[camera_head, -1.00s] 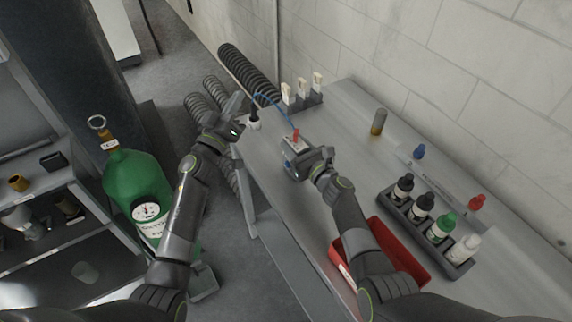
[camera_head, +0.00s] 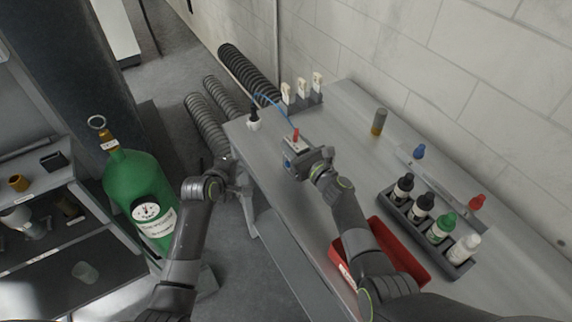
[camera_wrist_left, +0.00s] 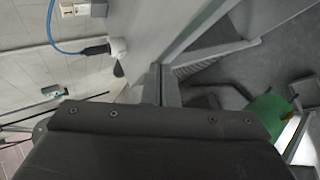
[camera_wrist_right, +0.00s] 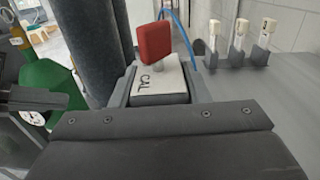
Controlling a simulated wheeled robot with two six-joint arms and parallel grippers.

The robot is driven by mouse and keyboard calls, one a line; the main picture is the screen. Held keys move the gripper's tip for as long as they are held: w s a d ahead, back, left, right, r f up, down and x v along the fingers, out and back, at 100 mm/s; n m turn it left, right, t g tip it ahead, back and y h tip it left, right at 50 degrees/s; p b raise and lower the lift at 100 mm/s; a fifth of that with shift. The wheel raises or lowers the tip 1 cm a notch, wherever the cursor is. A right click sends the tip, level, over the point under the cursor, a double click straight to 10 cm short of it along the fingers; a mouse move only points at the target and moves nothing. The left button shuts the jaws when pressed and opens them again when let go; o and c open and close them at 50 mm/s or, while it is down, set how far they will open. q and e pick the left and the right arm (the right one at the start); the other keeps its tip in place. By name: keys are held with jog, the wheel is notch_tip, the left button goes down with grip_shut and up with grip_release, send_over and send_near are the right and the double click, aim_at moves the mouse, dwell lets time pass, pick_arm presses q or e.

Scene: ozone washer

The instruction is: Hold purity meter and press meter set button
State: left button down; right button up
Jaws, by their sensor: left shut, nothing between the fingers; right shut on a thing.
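The purity meter (camera_head: 291,142) is a small pale box with a red part on top, above the left end of the grey bench. My right gripper (camera_head: 306,160) is shut on it. In the right wrist view the meter (camera_wrist_right: 160,85) shows a white top marked CAL and a red paddle-like piece (camera_wrist_right: 154,41) standing on it. A blue cable runs from it to a white-and-black plug piece (camera_head: 253,121). My left gripper (camera_head: 232,168) is shut and empty beside the bench's left edge, apart from the meter. The set button cannot be made out.
A green gas cylinder (camera_head: 140,184) stands left of my left arm. On the bench are a rack of bottles (camera_head: 428,232), a red tray (camera_head: 410,262), an amber vial (camera_head: 379,122) and a holder with white pieces (camera_head: 302,100). Coiled black hoses (camera_head: 248,74) lie behind the bench.

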aim_at(288, 164)
pick_arm(q)
jog(key=s+d, duration=0.1)
jog(key=s+d+f+g+h, duration=0.1)
jog(key=s+d+g+h, duration=0.1)
jog(key=shift+d+f+m, duration=0.25)
jog(key=shift+m, duration=0.05)
jog(key=shift+w+d, duration=0.85)
jog(key=shift+d, duration=0.35)
jog(key=shift+w+d, duration=0.85)
jog(key=shift+d, duration=0.35)
jog(key=shift+w+d, duration=0.85)
jog(key=shift+d, duration=0.35)
jog(key=shift+w+d, duration=0.25)
jog(key=shift+d, duration=0.1)
jog(key=shift+w+d, duration=0.35)
jog(key=shift+d, duration=0.1)
dwell(0.5)
jog(key=shift+s+a, duration=0.6)
jog(key=shift+a, duration=0.2)
